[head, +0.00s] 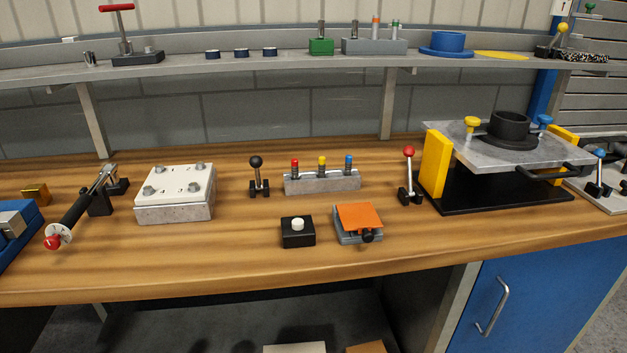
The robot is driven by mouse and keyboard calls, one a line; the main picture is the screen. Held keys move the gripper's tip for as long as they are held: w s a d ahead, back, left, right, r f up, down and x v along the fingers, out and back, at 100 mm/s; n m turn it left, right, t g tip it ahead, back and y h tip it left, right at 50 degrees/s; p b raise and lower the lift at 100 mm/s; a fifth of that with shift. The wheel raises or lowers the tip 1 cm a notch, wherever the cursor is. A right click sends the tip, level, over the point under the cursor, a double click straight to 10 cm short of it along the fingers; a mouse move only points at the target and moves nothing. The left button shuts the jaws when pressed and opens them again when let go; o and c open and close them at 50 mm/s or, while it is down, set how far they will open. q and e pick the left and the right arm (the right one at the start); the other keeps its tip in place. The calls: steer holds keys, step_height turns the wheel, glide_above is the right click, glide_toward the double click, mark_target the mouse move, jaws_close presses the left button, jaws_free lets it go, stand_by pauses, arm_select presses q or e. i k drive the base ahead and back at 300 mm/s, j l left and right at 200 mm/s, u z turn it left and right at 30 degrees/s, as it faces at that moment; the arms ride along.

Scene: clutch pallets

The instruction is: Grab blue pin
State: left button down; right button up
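A blue-topped pin (348,163) stands upright at the right end of a grey metal block (322,184) on the wooden bench. A yellow-topped pin (322,166) stands in the middle of the block and a red-topped pin (295,169) at its left end. The pins' lower ends are hidden in the block. Neither of my grippers shows in the head view.
A black-knobbed lever (257,176) stands left of the block and a red-knobbed lever (409,175) right of it. An orange pedal (359,217) and a black button box (298,232) sit in front. A shelf (215,66) runs above the bench.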

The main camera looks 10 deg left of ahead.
mark_target(347, 170)
steer(key=k+j+z, duration=0.25)
steer(key=j+z, duration=0.25)
steer(key=k+j+z, duration=0.15)
steer(key=k+z, duration=0.15)
steer(key=z, duration=0.15)
steer(key=k+j+z, duration=0.2)
steer(key=z, duration=0.3)
steer(key=k, duration=0.1)
